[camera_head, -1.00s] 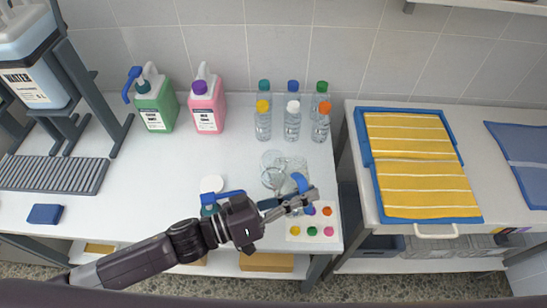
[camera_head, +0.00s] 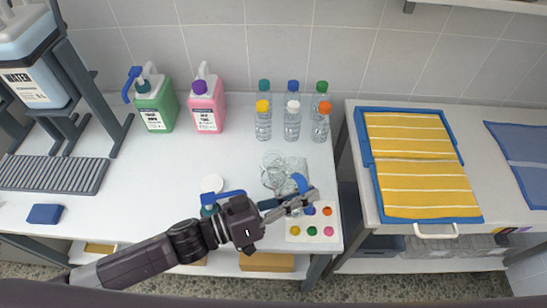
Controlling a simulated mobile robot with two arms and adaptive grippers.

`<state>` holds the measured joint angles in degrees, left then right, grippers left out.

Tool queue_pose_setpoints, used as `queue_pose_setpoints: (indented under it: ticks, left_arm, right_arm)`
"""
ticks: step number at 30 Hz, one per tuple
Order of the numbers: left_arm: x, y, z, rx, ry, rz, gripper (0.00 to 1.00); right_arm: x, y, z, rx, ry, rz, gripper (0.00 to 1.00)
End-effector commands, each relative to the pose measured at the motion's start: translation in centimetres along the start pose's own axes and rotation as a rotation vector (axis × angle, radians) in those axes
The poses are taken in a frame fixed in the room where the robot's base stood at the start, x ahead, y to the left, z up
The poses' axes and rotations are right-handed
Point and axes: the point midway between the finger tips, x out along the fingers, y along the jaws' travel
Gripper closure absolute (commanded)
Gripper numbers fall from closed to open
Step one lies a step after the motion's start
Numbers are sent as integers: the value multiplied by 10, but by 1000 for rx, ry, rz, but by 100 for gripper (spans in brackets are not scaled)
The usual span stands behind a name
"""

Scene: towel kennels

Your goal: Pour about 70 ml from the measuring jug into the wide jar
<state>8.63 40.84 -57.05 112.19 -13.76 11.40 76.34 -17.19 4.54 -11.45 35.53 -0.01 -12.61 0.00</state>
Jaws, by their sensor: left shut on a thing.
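My left gripper (camera_head: 302,198) is shut at the front right of the left bench, by the blue handle (camera_head: 300,183) of what looks like the measuring jug. The jug's clear body (camera_head: 286,187) points left from the handle and looks tilted. Clear glass vessels stand just behind it, one at the left (camera_head: 271,160) and one at the right (camera_head: 297,164). Their outlines overlap with the jug, so I cannot tell for sure which is the wide jar. The liquid levels are too faint to read. My right gripper is not in view.
Several capped bottles (camera_head: 292,122) stand behind the glassware. A green jug (camera_head: 157,105) and a pink jug (camera_head: 206,108) stand at the back.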

Motion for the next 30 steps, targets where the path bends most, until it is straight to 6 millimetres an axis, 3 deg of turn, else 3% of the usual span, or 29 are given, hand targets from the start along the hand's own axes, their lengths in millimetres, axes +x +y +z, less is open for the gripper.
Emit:
queue_pose_setpoints:
  ticks: [11, 23, 30]
  left_arm:
    - [1, -6, 43, 138, 2, 1, 100]
    - [1, 12, 72, 456, 0, -2, 100]
    - [1, 9, 92, 599, 0, -3, 100]
  right_arm:
    - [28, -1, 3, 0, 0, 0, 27]
    - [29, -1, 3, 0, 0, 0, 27]
    - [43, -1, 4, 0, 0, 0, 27]
